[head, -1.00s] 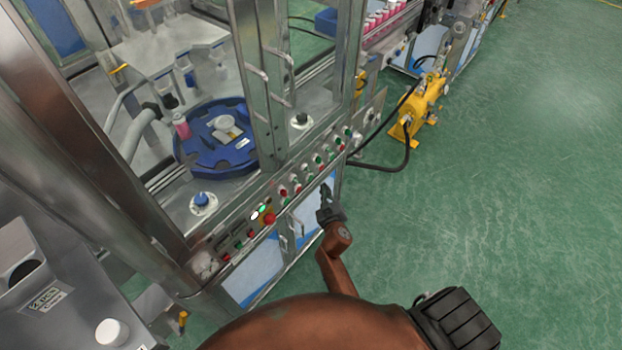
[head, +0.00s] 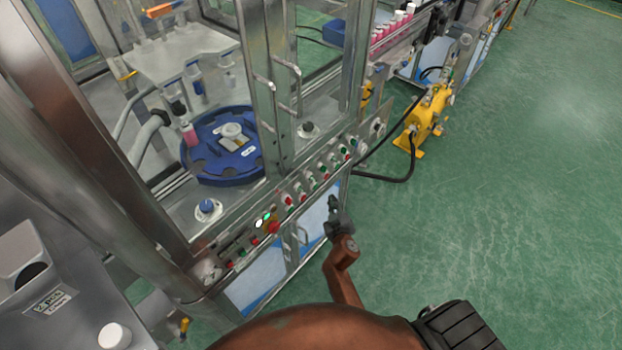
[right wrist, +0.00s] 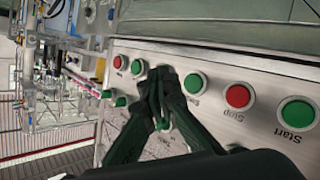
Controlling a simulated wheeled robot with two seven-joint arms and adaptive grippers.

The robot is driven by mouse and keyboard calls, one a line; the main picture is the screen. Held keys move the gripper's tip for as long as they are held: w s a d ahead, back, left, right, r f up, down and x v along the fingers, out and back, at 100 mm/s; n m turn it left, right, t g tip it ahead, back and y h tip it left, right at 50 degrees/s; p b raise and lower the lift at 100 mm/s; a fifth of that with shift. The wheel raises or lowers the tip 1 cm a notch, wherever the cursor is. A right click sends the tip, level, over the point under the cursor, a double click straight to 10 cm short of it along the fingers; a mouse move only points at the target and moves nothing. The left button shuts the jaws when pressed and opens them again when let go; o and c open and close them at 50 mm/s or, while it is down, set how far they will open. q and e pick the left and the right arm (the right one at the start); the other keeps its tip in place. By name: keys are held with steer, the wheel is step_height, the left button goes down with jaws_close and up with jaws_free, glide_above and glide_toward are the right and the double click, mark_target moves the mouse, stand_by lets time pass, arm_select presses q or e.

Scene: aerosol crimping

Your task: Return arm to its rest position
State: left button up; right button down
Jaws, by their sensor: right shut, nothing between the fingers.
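My right gripper (head: 334,207) is at the end of the brown arm, in front of the machine's lower cabinet doors and a little below the button panel (head: 300,193). Its fingers are shut with nothing between them. In the right wrist view the shut fingers (right wrist: 163,82) lie in front of the panel, which has red Stop and green Start buttons, and they hide part of it. Whether they touch it I cannot tell. My left gripper is not in view.
The crimping machine holds a blue rotary table (head: 222,165) with a pink can (head: 190,134) on it. A yellow device (head: 430,118) with a black cable stands on the floor to the right. The green floor (head: 520,200) on the right is clear.

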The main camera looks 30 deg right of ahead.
steer(key=s+d+m+g+h, duration=0.1)
steer(key=s+d+m+g, duration=0.1)
steer(key=s+d, duration=0.35)
steer(key=s+d+m+g+h, duration=0.1)
steer(key=s+d+g, duration=0.1)
steer(key=s, duration=0.6)
steer(key=s+a+f+n+g+y, duration=0.1)
steer(key=s+a+g+y, duration=0.3)
steer(key=s, duration=0.7)
steer(key=s+a+n+g+y, duration=0.1)
steer(key=s+a+g+y, duration=0.1)
steer(key=s+a, duration=0.6)
steer(key=s+f+g, duration=0.1)
steer(key=s+f, duration=0.1)
steer(key=f, duration=1.3)
steer(key=s+f+g, duration=0.1)
steer(key=s+f, duration=0.2)
steer(key=f, duration=1.1)
steer(key=s+f+n+y, duration=0.1)
steer(key=s+f, duration=1.7)
steer(key=s, duration=0.1)
steer(key=shift+s+g, duration=0.3)
steer(key=shift+g, duration=0.1)
